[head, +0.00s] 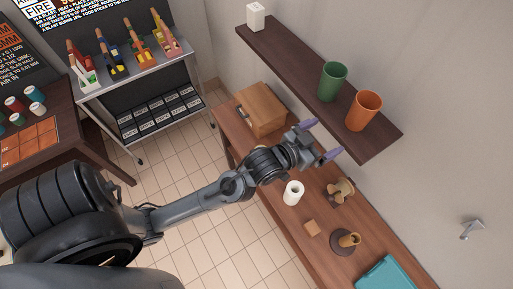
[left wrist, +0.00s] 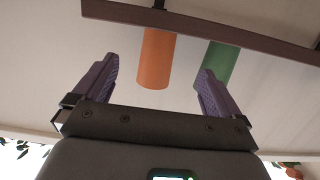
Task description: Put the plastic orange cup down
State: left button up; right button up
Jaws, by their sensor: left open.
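The plastic orange cup (head: 363,111) stands upright on the dark wall shelf (head: 300,70), near its right end. My left gripper (head: 324,139) is open and empty in front of and below the shelf, to the left of the orange cup. In the left wrist view, the orange cup (left wrist: 156,59) shows beyond and between the two purple fingers of the gripper (left wrist: 155,80), apart from them. My right gripper does not show in either view.
A green cup (head: 331,82) stands left of the orange cup on the shelf, and a white box (head: 255,16) at its far end. Below, a wooden counter (head: 285,222) holds a wooden box (head: 262,108), a white roll (head: 293,192) and a teal item (head: 385,273).

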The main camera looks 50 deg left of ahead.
pick_arm(q)
jog(key=s+a+f+g, duration=0.1)
jog(key=s+f+g, duration=0.5)
jog(key=s, duration=0.6)
jog(key=s+a+f+g+y, duration=0.1)
jog(key=s+f+g, duration=0.5)
jog(key=s+f, duration=0.4)
jog(key=shift+s+a+m, duration=0.4)
jog(key=shift+s, duration=0.45)
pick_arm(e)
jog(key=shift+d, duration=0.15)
